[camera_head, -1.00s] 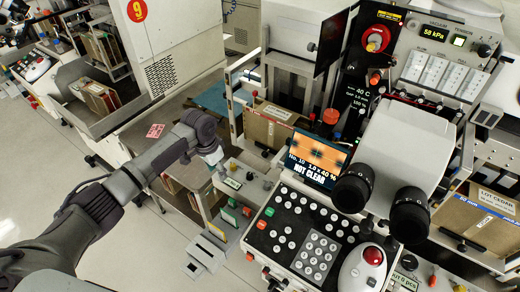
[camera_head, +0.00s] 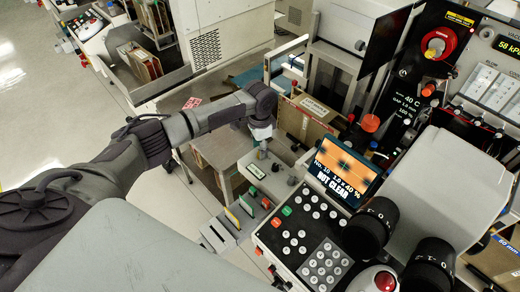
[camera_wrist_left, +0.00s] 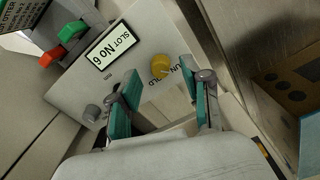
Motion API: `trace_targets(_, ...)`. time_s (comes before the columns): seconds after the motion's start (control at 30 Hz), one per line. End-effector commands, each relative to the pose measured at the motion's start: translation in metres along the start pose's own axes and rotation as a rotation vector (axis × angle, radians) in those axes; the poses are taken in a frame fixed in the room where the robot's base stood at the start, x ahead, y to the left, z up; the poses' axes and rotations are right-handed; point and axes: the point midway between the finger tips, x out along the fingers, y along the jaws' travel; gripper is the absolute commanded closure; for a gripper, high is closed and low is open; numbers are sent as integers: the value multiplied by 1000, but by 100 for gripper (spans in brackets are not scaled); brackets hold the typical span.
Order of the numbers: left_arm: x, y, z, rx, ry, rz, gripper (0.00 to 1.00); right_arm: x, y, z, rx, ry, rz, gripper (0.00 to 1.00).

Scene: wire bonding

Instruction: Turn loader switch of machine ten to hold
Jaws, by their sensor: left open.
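Machine ten is marked by its screen (camera_head: 345,172), which reads No. 10 and NOT CLEAR. Its grey loader panel (camera_wrist_left: 140,35) shows in the left wrist view, with a SLOT No 6 display (camera_wrist_left: 112,45) and a round yellow knob (camera_wrist_left: 161,66). Lettering beside the knob is partly covered by a finger, with "UN" readable. My left gripper (camera_wrist_left: 160,74) is open, its teal fingers on either side of the knob in the picture; I cannot tell whether they touch it. In the head view my left gripper (camera_head: 262,134) is over the loader panel and hides the knob. My right gripper is out of view.
A grey knob (camera_wrist_left: 92,112) and green and red pieces (camera_wrist_left: 60,42) lie near the display. A brown carton (camera_head: 305,118) stands behind the loader. The keypad (camera_head: 318,262) and microscope eyepieces (camera_head: 370,228) are to the right. A metal wall (camera_wrist_left: 245,70) is close to the right finger.

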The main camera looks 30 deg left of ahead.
Motion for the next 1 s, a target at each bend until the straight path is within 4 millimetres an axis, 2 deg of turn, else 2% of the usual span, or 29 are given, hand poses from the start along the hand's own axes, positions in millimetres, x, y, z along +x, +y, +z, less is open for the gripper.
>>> trace_targets(0.2,18,0,0,0,-1,0,52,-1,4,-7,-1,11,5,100)
trace_targets(0.5,20,0,0,0,0,0,52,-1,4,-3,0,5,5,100)
trace_targets(0.8,20,0,0,0,0,0,100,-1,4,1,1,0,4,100)
trace_targets(1.0,20,0,0,4,0,0,100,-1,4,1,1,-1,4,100)
